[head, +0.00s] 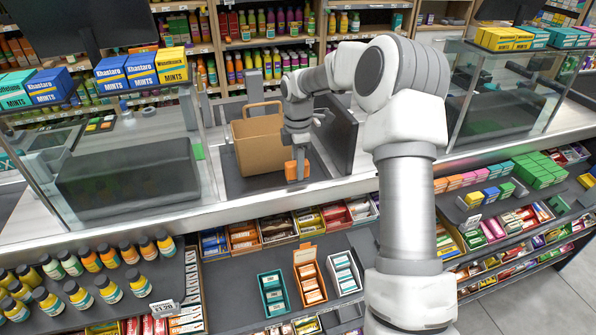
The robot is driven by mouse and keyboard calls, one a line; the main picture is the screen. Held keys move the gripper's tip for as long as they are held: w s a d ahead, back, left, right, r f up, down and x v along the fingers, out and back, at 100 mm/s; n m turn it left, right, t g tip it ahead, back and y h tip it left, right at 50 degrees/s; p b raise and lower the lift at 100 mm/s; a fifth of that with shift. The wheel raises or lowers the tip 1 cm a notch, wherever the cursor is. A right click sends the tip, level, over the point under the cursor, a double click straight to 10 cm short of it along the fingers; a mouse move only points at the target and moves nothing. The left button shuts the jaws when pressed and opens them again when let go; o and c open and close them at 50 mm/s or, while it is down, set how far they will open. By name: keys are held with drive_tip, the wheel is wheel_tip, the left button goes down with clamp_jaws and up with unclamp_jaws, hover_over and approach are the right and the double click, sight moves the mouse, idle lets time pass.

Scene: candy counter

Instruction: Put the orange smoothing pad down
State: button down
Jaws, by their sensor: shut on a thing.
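My gripper (300,155) reaches down over the dark counter surface between the two glass screens. It is shut on the orange smoothing pad (291,171), a small orange block at its fingertips. The pad is at or just above the dark counter surface (262,184); I cannot tell whether it touches. The fingers hide part of the pad.
A brown paper bag (257,140) stands just left of my gripper. A dark monitor (336,130) stands to the right. Mint boxes (142,70) sit on the left glass screen. Below the counter front are candy trays (311,275) and bottles (109,287).

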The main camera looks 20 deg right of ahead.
drive_tip(key=w+a+f, duration=0.1)
drive_tip(key=a, duration=0.1)
drive_tip(key=w+a+f, duration=0.3)
drive_tip(key=w+a, duration=0.1)
drive_tip(key=shift+f, duration=0.35)
drive_tip(key=f, duration=0.3)
drive_tip(key=shift+w+a+f+p, duration=0.1)
drive_tip(key=shift+w+a+p, duration=0.05)
drive_tip(key=shift+w+p, duration=0.15)
drive_tip(key=shift+f, duration=0.4)
drive_tip(key=shift+f, duration=0.1)
drive_tip(key=c, duration=0.5)
unclamp_jaws()
